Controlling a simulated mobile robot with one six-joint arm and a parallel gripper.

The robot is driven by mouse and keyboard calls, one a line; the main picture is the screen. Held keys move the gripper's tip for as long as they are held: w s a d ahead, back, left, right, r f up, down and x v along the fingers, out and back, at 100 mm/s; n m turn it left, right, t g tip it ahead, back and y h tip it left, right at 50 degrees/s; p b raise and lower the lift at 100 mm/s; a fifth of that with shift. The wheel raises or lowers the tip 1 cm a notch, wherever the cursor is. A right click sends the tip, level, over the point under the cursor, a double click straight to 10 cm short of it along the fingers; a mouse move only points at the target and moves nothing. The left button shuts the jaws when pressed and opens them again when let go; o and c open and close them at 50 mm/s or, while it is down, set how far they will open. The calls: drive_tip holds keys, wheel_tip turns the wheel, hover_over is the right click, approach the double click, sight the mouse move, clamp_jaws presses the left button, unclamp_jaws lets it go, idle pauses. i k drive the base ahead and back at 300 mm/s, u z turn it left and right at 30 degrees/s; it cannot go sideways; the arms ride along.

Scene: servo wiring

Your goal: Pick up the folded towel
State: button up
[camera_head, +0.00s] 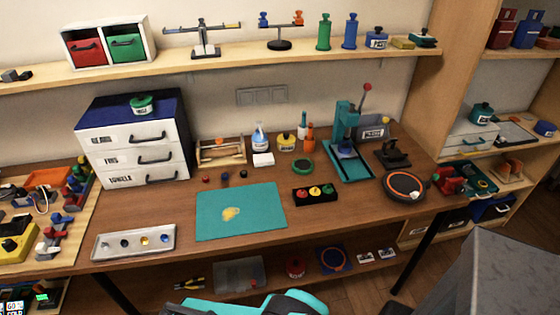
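I cannot make out a clearly folded towel in the head view. A flat teal mat or cloth (258,196) lies in the middle of the wooden table, with a small yellow patch (231,213) on it. Whether either is the towel, I cannot tell. My gripper's fingers do not show. Only a teal and grey body, likely part of my arm, shows at the bottom edge.
A white drawer cabinet (138,160) stands at the table's back left. A metal tray (134,241) lies front left, a black button box (315,194) right of the mat. A green press (348,150) stands back right. A grey block (490,270) fills the lower right.

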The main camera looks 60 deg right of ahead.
sight(264, 159)
drive_tip(key=z, duration=0.05)
drive_tip(key=k, duration=0.25)
drive_tip(key=u, duration=0.2)
drive_tip(key=i, duration=0.95)
drive_tip(key=z, duration=0.2)
